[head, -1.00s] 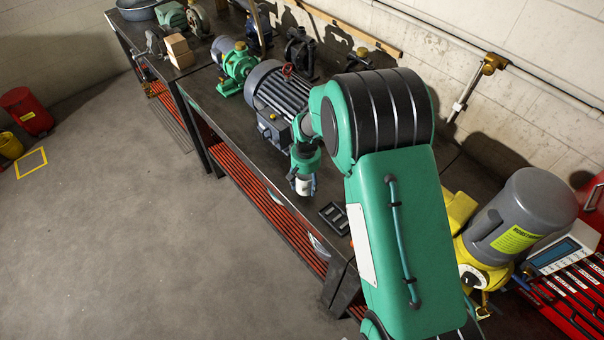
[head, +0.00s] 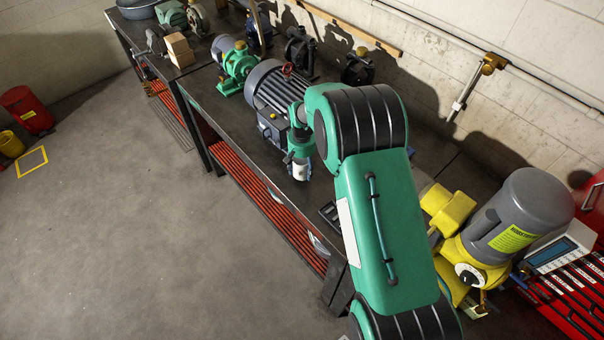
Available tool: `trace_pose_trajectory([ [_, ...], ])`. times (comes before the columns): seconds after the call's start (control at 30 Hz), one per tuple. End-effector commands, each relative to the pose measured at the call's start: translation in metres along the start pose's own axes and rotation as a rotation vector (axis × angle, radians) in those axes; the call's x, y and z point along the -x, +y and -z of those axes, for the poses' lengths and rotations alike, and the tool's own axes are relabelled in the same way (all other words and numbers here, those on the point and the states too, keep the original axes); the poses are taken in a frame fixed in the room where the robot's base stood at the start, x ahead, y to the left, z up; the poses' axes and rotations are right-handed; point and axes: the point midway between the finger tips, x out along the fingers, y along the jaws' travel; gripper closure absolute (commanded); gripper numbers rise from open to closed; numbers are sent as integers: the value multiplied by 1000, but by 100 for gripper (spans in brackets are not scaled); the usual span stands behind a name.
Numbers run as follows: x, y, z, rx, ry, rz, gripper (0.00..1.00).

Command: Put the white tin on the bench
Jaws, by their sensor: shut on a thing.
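My gripper (head: 299,157) hangs from the green arm, pointing down, over the front part of the dark bench (head: 218,108), just in front of the large grey motor. It is shut on a small white object that looks like the white tin (head: 301,172). The tin shows just below the fingers. The fingertips are small, and their grip is partly hidden. I cannot tell whether the tin touches the bench top or is held a little above it.
The large grey motor (head: 275,92) stands close behind my gripper. A green pump (head: 238,66) and a cardboard box (head: 179,50) stand farther left. A yellow and grey motor (head: 510,215) is at the right. A black tray (head: 330,213) lies partly hidden by my arm.

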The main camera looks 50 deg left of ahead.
Motion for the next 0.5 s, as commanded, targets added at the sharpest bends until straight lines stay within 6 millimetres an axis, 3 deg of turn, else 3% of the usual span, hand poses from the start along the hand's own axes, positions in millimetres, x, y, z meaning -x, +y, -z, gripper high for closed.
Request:
trace_pose_trajectory([
  [0.17, -2, 0, 0, 0, 0, 0, 86],
  [0.5, -28, 0, 0, 0, 1, 0, 86],
])
